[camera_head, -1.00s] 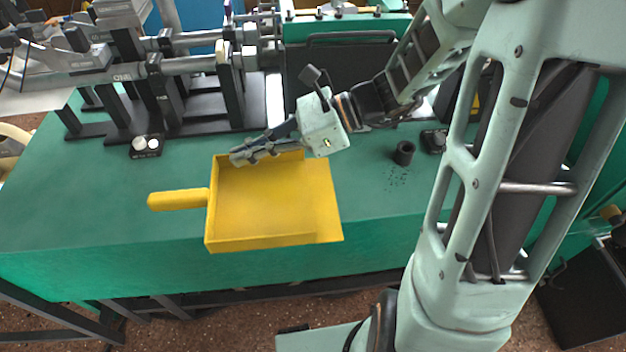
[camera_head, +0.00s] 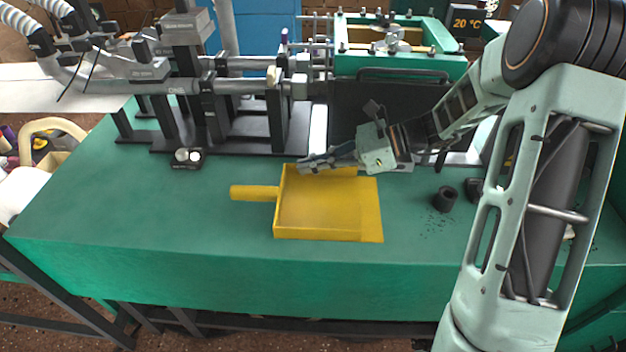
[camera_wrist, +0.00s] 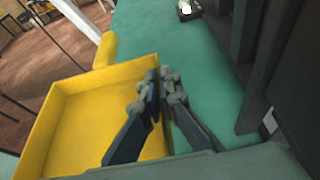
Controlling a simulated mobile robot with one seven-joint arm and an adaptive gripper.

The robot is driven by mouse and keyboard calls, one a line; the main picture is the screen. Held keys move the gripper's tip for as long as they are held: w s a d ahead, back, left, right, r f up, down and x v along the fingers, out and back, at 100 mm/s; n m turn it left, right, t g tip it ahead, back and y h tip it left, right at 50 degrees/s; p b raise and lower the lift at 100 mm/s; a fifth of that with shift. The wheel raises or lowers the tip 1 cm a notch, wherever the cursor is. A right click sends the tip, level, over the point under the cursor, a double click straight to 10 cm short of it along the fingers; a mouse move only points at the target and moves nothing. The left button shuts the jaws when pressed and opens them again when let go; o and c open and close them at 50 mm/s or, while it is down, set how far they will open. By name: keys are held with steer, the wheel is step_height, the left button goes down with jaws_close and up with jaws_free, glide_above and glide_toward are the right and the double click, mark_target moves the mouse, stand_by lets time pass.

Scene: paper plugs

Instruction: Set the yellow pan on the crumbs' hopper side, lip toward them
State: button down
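The yellow pan (camera_head: 325,215) is at the middle of the green bench, near its front edge. It looks level; I cannot tell whether its base touches the bench. Its handle (camera_head: 254,192) points left and its open lip (camera_head: 372,212) faces right, toward dark crumbs (camera_head: 433,224) a short gap away. My gripper (camera_head: 305,166) is at the pan's far wall. In the wrist view my gripper (camera_wrist: 161,88) has one finger inside the pan (camera_wrist: 85,125) and one outside, closed on the wall. No hopper is clearly identifiable.
A black hollow cylinder (camera_head: 445,199) stands just behind the crumbs. Rails and black stands (camera_head: 235,130) line the back left, and a dark panel (camera_head: 350,112) stands behind my gripper. A small black block with white knobs (camera_head: 187,158) sits at left. The bench's left front is clear.

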steer(key=shift+w+d+f, duration=0.2)
steer(key=shift+w+f, duration=0.75)
steer(key=shift+f, duration=0.3)
steer(key=shift+w+f+b, duration=0.1)
steer(key=shift+f+b, duration=0.45)
steer(key=shift+f, duration=1)
steer(key=shift+f, duration=0.15)
steer(key=c, duration=2.2)
jaws_free()
steer(key=shift+o, duration=0.2)
